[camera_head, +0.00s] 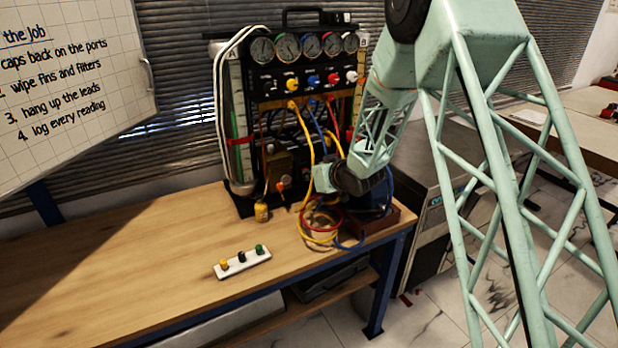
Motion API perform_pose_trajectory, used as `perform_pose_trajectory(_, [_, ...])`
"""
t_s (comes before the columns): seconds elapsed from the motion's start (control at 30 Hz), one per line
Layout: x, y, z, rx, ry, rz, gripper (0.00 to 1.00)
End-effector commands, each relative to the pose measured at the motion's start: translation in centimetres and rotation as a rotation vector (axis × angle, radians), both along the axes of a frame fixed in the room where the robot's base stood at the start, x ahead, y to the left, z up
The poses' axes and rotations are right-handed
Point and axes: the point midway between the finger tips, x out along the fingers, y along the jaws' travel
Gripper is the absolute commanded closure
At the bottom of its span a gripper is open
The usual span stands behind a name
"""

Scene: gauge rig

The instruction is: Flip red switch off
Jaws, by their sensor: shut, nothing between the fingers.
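No red switch can be made out for certain. The gauge rig (262,85) stands on the workbench against the blinds. Its front panel has a row of knobs, among them a red knob (333,78) beside a blue one and a white one. A small orange-red part (281,186) shows low at the front of the rig. My arm reaches down from the upper right, and its mint wrist is in front of the rig's lower right part. My gripper's fingers cannot be made out; the wrist and the dark rig parts hide that area.
Yellow, red and blue hoses (318,236) lie looped by a brown box (383,222) at the bench's right end. A white strip (243,264) with yellow, black and green caps lies near the front edge. The left of the wooden bench (120,265) is clear.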

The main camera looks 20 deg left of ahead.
Motion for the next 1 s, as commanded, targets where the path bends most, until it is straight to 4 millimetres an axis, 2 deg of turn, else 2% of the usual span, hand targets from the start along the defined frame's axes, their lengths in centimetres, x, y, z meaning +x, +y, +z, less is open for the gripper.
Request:
perform_pose_trajectory(0.67, [-0.2,-0.1,0.4,-0.001,0.001,0.0,1.0])
perform_pose_trajectory(1.0, [-1.1,-1.1,1.9,-0.001,0.002,-0.001,1.0])
